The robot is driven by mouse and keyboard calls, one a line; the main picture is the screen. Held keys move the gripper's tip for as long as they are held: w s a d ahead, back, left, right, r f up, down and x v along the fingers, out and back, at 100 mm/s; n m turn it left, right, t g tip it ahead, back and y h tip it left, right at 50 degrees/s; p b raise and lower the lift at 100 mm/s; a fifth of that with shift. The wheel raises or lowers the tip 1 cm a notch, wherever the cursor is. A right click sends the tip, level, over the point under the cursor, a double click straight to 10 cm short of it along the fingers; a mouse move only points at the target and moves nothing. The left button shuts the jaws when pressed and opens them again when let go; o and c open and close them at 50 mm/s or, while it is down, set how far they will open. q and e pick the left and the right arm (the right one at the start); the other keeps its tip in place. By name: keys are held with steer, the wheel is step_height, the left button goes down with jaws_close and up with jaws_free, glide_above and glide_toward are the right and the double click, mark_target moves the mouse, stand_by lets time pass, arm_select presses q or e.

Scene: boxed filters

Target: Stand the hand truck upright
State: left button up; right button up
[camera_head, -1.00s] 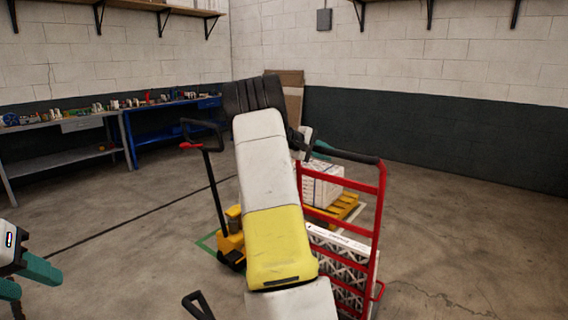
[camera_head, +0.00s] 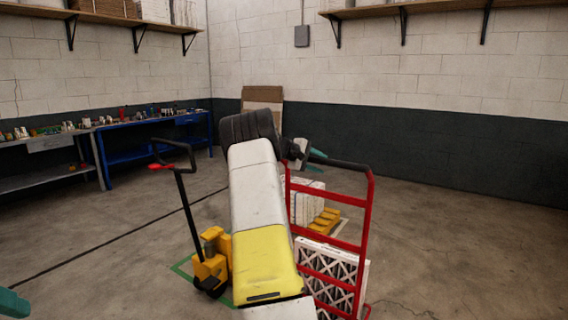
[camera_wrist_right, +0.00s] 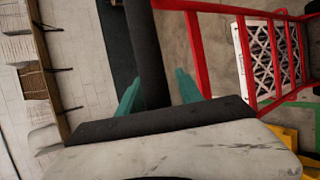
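The red hand truck (camera_head: 364,235) stands right of centre in the head view, its rails close to vertical. I cannot tell if it still leans slightly. A boxed filter (camera_head: 328,270) stands against its lower frame. My right arm hides its left side. My right gripper (camera_head: 312,161) is at the left part of its black top handle (camera_head: 345,164). In the right wrist view, the handle (camera_wrist_right: 148,45) runs between the teal fingers of the right gripper (camera_wrist_right: 159,85), which look closed around it. Only one teal piece of my left gripper (camera_head: 12,303) shows at the lower left corner.
A yellow pallet jack (camera_head: 210,265) with a black handle stands left of my right arm. A yellow pallet (camera_head: 325,220) with white boxes (camera_head: 303,200) is behind the hand truck. Workbenches (camera_head: 155,125) line the left wall. The floor (camera_head: 460,240) at right is clear.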

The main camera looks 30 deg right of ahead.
steer(key=shift+r, duration=0.15)
steer(key=shift+a+r, duration=0.1)
steer(key=shift+a, duration=0.05)
steer(key=v, duration=0.7)
steer(key=shift+a, duration=0.2)
stand_by(0.3)
